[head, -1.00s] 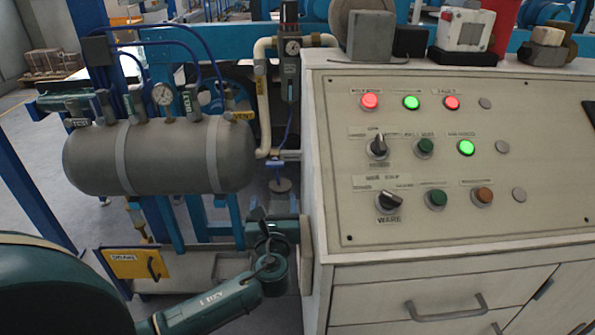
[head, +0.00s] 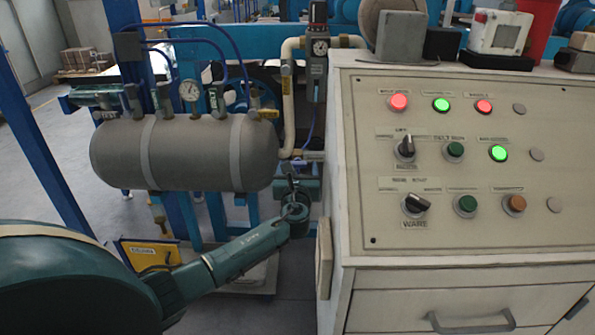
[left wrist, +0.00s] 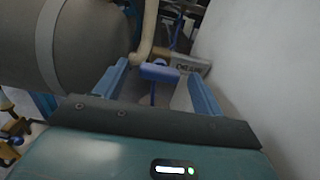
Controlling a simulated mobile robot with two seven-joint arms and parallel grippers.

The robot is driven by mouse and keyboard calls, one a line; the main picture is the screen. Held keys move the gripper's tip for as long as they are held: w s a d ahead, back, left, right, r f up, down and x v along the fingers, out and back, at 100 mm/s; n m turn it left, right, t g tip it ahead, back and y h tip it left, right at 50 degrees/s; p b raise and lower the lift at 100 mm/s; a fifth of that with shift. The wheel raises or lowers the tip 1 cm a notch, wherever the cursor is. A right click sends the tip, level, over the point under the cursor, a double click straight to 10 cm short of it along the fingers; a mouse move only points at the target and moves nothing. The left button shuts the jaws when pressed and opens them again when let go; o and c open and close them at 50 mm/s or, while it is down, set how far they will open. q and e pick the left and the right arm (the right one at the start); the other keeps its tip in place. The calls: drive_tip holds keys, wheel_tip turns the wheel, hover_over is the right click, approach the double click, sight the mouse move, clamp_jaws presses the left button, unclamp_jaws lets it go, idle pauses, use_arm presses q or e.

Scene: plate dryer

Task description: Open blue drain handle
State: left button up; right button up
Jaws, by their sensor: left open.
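The blue drain handle (left wrist: 158,72) shows in the left wrist view as a short blue bar beside a grey "DRAIN" tag (left wrist: 190,65). My left gripper (left wrist: 159,80) is open, with one blue finger on each side of the handle in that picture. I cannot tell whether the fingers touch it or how far beyond them it lies. In the head view my left gripper (head: 302,168) is in the gap between the tank and the cabinet, and it largely hides the handle area. My right gripper is not in view.
A grey tank (head: 195,153) stands left of my gripper. The cream control cabinet (head: 335,230) is close on the right, its side wall near my gripper. A beige pipe (head: 288,100) runs down between them. A yellow sign (head: 145,254) is at lower left.

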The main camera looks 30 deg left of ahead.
use_arm(q)
drive_tip(key=c, duration=1)
